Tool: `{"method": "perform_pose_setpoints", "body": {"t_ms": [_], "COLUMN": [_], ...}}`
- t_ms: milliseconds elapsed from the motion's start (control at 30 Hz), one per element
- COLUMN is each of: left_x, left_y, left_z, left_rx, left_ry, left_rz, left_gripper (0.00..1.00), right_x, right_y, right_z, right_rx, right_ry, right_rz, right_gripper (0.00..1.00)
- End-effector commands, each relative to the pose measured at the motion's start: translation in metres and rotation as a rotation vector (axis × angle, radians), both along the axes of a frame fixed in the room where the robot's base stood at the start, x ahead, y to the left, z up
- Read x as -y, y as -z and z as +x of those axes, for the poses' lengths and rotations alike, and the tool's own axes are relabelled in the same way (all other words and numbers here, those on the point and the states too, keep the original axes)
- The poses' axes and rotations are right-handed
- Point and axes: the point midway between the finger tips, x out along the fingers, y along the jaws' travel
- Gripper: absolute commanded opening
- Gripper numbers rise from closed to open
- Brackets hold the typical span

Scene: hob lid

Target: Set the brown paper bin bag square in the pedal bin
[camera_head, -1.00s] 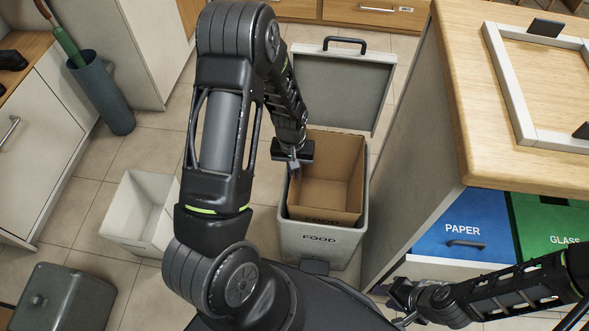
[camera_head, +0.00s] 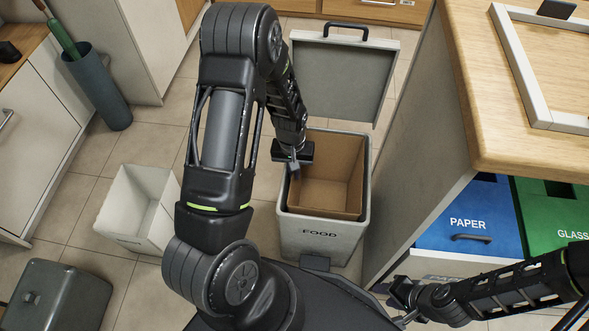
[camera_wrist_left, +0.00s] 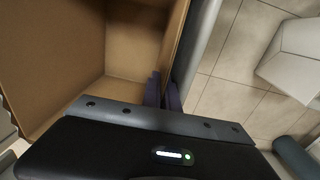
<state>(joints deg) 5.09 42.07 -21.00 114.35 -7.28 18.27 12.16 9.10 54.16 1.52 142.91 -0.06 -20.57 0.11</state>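The brown paper bin bag (camera_head: 336,172) is open-topped and sits inside the grey pedal bin (camera_head: 320,238), which is marked FOOD. Its sides look roughly parallel to the bin's walls, and its rim is close to the bin's rim. The bin's lid (camera_head: 346,80) stands open behind it. My left gripper (camera_head: 294,169) is at the bag's left wall. In the left wrist view its two fingers (camera_wrist_left: 163,92) are close together with the bag's wall (camera_wrist_left: 172,50) between them. The bag's underside is hidden. My right gripper (camera_head: 398,298) is at the lower right, its fingertips unclear.
A white open bin (camera_head: 140,210) stands on the floor at left, with a dark grey lidded bin (camera_head: 62,298) in front of it. A wooden-topped counter (camera_head: 530,110) with blue PAPER (camera_head: 468,222) and green GLASS (camera_head: 560,215) bins is close on the right.

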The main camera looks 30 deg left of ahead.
Motion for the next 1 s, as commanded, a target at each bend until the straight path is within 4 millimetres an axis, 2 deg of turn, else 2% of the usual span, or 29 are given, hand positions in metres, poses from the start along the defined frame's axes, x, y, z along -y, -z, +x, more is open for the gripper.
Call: {"method": "perform_pose_setpoints", "body": {"t_ms": [700,1000], "left_x": [-0.004,-0.004], "left_y": [0.033,0.038], "left_z": [-0.003,-0.003], "left_rx": [-0.005,-0.006], "left_ry": [-0.005,-0.006], "left_rz": [0.003,0.004], "left_gripper": [0.00,0.00], "right_x": [0.005,0.006], "right_y": [0.025,0.029], "right_z": [0.005,0.006], "right_rx": [0.008,0.011], "right_ry": [0.012,0.016], "right_rz": [-0.008,-0.010], "right_gripper": [0.36,0.36]}}
